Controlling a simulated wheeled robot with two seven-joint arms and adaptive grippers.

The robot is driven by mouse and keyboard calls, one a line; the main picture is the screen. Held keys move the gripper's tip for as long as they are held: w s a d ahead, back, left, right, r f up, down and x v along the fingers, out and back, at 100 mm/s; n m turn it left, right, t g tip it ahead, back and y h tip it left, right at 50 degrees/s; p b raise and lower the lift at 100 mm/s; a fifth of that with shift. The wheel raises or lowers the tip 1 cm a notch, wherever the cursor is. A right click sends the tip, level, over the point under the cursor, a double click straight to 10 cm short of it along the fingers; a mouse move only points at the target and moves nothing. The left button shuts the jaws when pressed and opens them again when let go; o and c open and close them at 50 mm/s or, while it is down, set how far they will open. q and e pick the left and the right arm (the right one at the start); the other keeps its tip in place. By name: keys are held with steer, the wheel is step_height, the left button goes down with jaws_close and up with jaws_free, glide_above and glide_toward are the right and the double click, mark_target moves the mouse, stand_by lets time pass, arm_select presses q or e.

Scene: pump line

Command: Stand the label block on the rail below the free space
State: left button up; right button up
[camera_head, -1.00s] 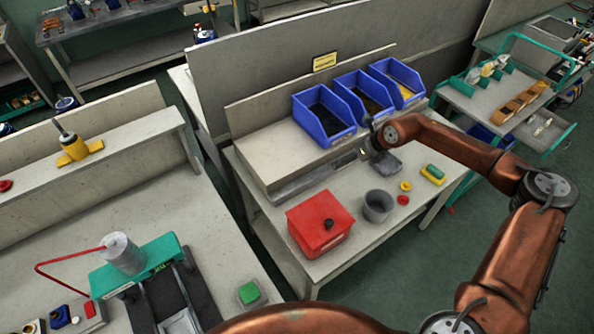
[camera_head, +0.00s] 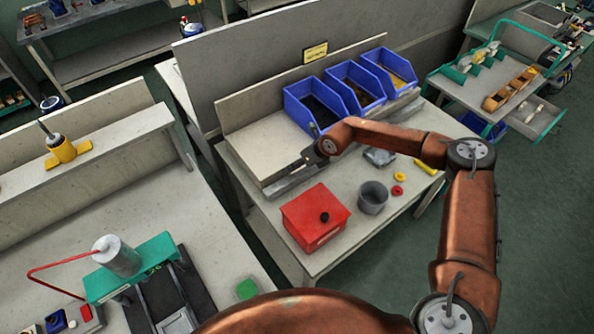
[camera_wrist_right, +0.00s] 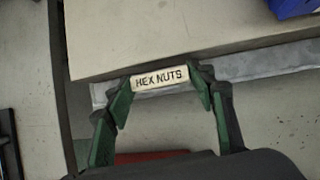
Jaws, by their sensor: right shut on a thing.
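The label block (camera_wrist_right: 160,78), a small cream piece reading HEX NUTS, sits between the green fingers of my right gripper (camera_wrist_right: 162,84) in the right wrist view. The gripper is shut on it. The grey rail (camera_wrist_right: 265,62) runs along the front of the raised shelf; it also shows in the head view (camera_head: 290,184). The block is over the rail's line, close to the shelf edge; I cannot tell whether it touches. In the head view my right gripper (camera_head: 311,156) is left of the blue bins, in front of the free shelf space (camera_head: 255,150). My left gripper is not in view.
Blue bins (camera_head: 317,104) stand on the shelf to the right. A red box (camera_head: 313,218), a grey cup (camera_head: 373,197) and small yellow and red rings (camera_head: 398,177) are on the table in front. A grey item (camera_head: 380,157) lies near my right forearm.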

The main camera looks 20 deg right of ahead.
mark_target(297, 170)
steer(key=shift+a+f, duration=0.2)
steer(key=shift+a, duration=0.05)
step_height(297, 170, down, 4)
steer(key=shift+w+a+r, duration=0.15)
steer(key=shift+r, duration=0.05)
steer(key=o, duration=1)
steer(key=shift+c, duration=0.2)
steer(key=v, duration=1.2)
steer(key=shift+p, duration=0.4)
